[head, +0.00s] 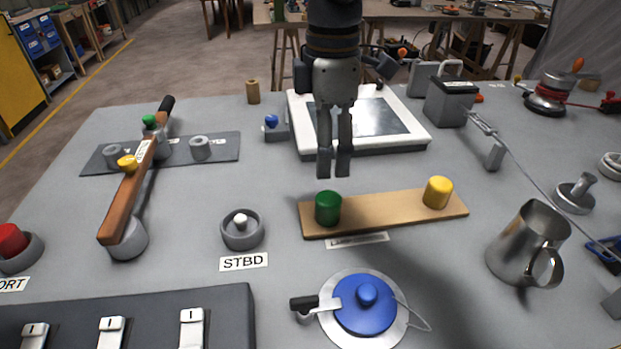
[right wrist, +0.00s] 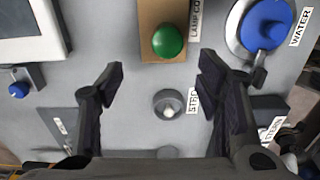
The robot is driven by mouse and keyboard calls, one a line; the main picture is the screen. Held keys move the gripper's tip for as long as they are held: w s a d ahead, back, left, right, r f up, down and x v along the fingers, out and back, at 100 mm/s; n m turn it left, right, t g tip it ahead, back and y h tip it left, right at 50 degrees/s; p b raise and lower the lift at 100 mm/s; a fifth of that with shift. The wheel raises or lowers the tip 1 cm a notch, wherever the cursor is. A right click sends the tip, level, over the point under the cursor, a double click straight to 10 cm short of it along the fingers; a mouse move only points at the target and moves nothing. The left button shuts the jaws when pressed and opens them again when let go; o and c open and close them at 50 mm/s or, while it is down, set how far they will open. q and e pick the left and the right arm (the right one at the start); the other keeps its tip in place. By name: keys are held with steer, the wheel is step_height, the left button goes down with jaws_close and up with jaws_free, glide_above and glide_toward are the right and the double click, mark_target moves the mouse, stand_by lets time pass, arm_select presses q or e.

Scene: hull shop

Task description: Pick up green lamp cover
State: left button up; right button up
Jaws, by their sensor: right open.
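The green lamp cover (head: 328,208) stands upright on the left end of a tan wooden board (head: 388,214). In the right wrist view the green lamp cover (right wrist: 168,40) is near the top centre, beyond the fingertips. My right gripper (head: 335,165) hangs fingers down above the board, near the green cover and apart from it. In the right wrist view the right gripper (right wrist: 162,76) is open with nothing between its fingers. My left gripper is not in view.
A yellow cover (head: 438,192) stands on the board's right end. The STBD lamp socket (head: 242,230) is left of the board. A blue-topped WATER fitting (head: 366,305) lies in front, a metal jug (head: 529,245) right. A white-framed panel (head: 420,138) lies behind.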

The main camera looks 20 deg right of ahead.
mark_target(329, 198)
steer(key=f, duration=0.7)
steer(key=s+f, duration=0.1)
steer(key=f, duration=0.3)
steer(key=shift+s+f+b, duration=0.1)
steer(key=shift+b, duration=0.25)
steer(key=c, duration=1)
